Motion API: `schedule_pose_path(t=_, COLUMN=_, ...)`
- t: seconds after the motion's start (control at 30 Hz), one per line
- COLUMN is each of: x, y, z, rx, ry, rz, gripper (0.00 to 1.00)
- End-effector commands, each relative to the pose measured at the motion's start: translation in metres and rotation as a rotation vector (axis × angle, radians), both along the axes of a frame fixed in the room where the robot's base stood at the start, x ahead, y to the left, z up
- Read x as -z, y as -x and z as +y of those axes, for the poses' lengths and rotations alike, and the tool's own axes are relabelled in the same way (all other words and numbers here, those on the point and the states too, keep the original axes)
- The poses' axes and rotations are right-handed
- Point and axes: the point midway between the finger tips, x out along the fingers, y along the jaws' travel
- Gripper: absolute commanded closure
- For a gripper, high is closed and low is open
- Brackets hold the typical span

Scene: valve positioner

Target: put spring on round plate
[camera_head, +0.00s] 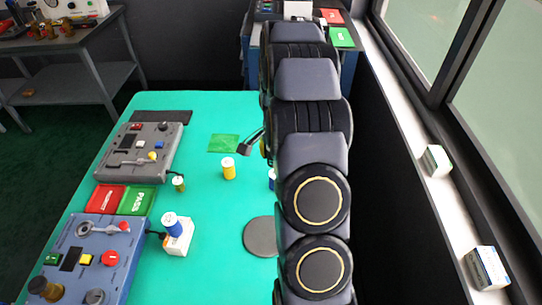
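The round plate (259,238) is a flat grey disc on the green table mat, partly hidden on its right by my arm. I see no clear coil that I can name as the spring. Several small cylinders could be it: a yellow one with a white top (228,170) stands upright, and a blue one (272,177) is partly behind my arm. My gripper (246,147) shows only as a dark finger-like part left of my arm, near the green square (222,143). The rest of it is hidden, so I cannot tell its opening or any contents.
A grey control box (141,157) and a blue control box (92,256) stand on the left. Between them lie a red tray (104,198) and a green PASS tray (137,200). The mat's middle is mostly clear.

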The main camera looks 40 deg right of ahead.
Motion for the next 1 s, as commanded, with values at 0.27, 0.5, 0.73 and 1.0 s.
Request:
schedule_pose_path(t=0.27, x=0.013, y=0.013, z=0.05, rx=0.028, ry=-0.01, rz=-0.005, gripper=0.97)
schedule_pose_path(t=0.5, x=0.028, y=0.036, z=0.098, rx=0.088, ry=-0.007, rz=-0.005, gripper=0.97)
schedule_pose_path(t=0.73, x=0.038, y=0.049, z=0.114, rx=0.119, ry=0.001, rz=-0.001, gripper=0.97)
schedule_pose_path(t=1.0, x=0.075, y=0.049, z=0.114, rx=0.12, ry=0.0, rz=0.0, gripper=0.97)
